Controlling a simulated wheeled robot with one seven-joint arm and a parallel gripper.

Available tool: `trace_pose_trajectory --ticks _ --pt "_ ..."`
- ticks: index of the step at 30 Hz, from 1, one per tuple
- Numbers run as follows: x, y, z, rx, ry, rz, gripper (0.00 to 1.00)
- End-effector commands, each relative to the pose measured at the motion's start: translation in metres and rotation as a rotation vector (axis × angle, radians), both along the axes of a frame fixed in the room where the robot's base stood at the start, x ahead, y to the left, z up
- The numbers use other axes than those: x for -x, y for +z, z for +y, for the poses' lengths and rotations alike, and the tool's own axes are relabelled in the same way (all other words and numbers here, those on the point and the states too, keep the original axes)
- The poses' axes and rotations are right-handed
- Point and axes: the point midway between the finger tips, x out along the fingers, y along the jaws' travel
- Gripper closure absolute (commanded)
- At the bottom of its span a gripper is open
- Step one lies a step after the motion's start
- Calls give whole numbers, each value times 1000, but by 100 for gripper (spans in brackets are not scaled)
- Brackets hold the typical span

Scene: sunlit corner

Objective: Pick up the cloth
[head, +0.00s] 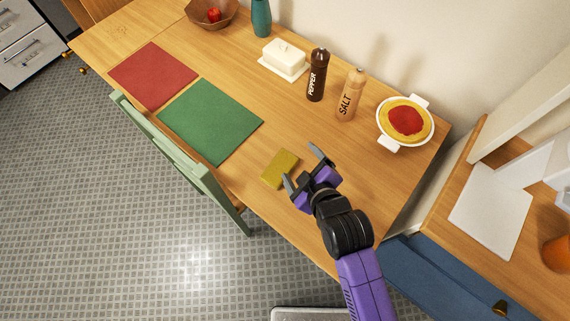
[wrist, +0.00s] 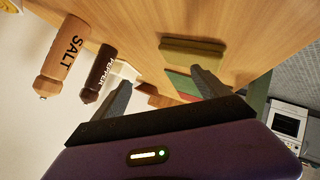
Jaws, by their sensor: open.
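The cloth (head: 279,169) is a small, folded, olive-yellow piece lying flat on the wooden table near its front edge. In the wrist view the cloth (wrist: 192,51) lies on the table beyond and between the fingertips, nearer the right finger. My gripper (head: 304,168) is open and empty, just to the right of the cloth in the head view. Its fingers in the wrist view (wrist: 162,88) are spread wide and do not appear to touch the cloth.
A pepper mill (head: 317,75), a salt mill (head: 350,94), a butter dish (head: 284,59) and a white pie dish (head: 388,142) stand behind. Green (head: 210,121) and red (head: 153,76) mats lie left. A green chair (head: 190,170) stands at the front edge.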

Motion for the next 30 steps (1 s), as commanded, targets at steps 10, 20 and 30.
trace_pose_trajectory --ticks 10,20,30 --pt "-81 20 77 512 516 130 15" --pt "-41 13 62 938 1228 407 15" --pt "-27 1 55 981 1392 466 15"
